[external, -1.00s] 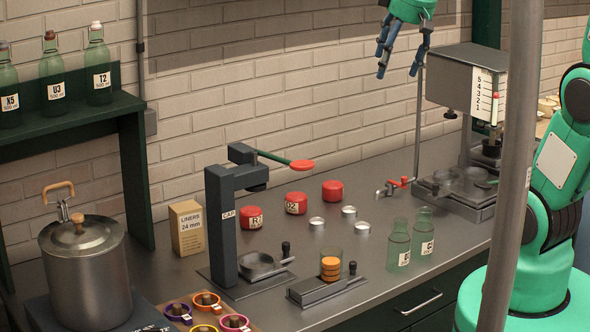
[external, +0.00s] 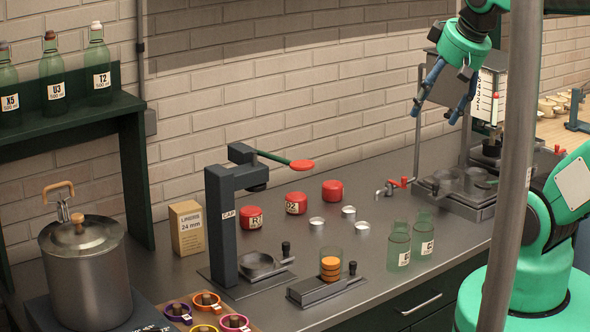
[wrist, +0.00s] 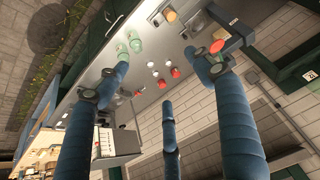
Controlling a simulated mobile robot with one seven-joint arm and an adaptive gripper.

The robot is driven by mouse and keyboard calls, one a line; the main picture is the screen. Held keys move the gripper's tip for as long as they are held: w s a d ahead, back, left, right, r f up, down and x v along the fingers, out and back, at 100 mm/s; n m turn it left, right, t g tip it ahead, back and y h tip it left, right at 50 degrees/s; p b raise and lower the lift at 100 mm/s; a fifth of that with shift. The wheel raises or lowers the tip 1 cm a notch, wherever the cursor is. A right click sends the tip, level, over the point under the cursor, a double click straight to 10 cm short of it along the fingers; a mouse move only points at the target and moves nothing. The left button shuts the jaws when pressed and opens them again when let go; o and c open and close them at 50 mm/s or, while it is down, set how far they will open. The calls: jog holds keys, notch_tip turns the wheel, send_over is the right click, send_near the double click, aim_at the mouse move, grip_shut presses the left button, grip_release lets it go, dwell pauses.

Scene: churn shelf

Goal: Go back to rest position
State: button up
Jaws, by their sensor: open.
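My gripper (external: 444,104) hangs in the air at the upper right of the external view, in front of the metal filling tank with its number scale (external: 489,98). Its blue fingers are spread, with nothing between them. In the wrist view the fingers (wrist: 160,95) also stand apart and empty, with the counter beyond them. My green arm rises at the right, partly hidden by a grey pole.
The counter (external: 330,270) carries a capping press (external: 228,215), red lids (external: 332,190), two green bottles (external: 398,245), a large pot (external: 88,270) and a liners box (external: 187,228). Bottles stand on the left shelf (external: 75,118). The grey pole (external: 512,170) crosses in front of my arm.

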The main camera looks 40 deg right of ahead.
jog(key=shift+f, duration=0.1)
notch_tip(320, 180, down, 8)
jog(key=b, duration=0.8)
jog(key=shift+f, duration=0.1)
